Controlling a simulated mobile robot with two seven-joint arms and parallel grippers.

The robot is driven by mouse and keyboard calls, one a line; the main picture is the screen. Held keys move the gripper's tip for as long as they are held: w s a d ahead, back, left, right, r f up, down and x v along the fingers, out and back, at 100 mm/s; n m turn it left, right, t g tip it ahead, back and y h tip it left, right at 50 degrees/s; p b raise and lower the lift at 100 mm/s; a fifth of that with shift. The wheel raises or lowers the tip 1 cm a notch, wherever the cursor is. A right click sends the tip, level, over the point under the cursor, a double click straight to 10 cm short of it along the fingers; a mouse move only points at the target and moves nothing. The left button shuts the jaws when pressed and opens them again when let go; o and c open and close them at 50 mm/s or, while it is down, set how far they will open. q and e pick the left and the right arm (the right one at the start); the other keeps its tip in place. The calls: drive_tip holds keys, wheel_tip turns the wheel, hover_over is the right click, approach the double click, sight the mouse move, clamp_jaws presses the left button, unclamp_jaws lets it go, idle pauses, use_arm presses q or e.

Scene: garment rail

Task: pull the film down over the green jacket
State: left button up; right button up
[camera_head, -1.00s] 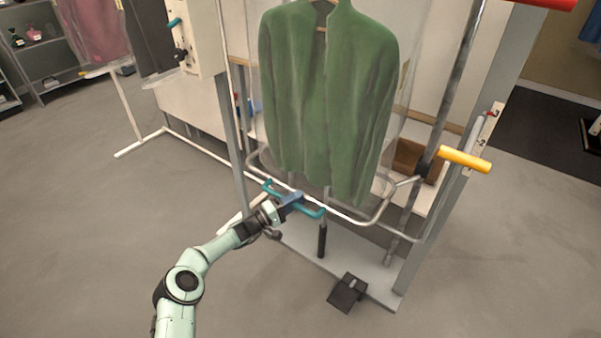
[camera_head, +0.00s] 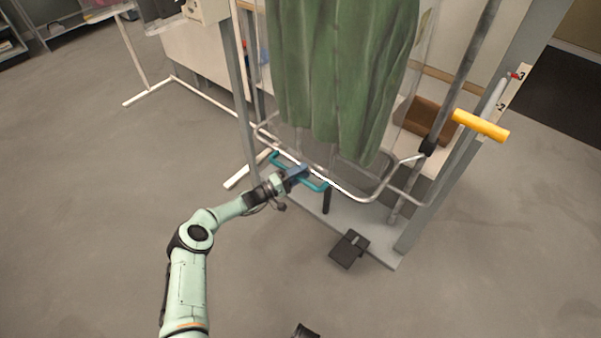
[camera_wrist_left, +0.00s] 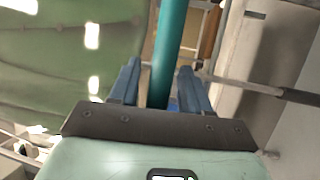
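The green jacket (camera_head: 345,70) hangs inside clear film (camera_head: 425,50), with its top outside the head view. The film reaches down to a metal hoop (camera_head: 370,199), which is a little below the jacket's hem. A teal handle (camera_head: 318,188) is at the hoop's front. My left gripper (camera_head: 300,174) is at the handle's middle. In the left wrist view the teal bar (camera_wrist_left: 170,50) runs between the blue fingers (camera_wrist_left: 160,88), which appear shut around it.
A yellow handle (camera_head: 480,125) sticks out at the right post. A black pedal (camera_head: 350,248) lies at the stand's base. A brown box (camera_head: 425,116) sits behind the frame.

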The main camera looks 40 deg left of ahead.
use_arm(q)
drive_tip(key=p+v, duration=0.2)
drive_tip(key=v, duration=1.1)
drive_tip(key=shift+s, duration=0.2)
use_arm(e)
drive_tip(key=shift+g, duration=0.6)
drive_tip(key=s+r, duration=0.1)
drive_tip(key=s+a, duration=0.1)
drive_tip(key=s+r, duration=0.1)
drive_tip(key=shift+s+a+r, duration=0.25)
drive_tip(key=shift+a+r, duration=0.1)
use_arm(q)
drive_tip(key=shift+a+f, duration=0.1)
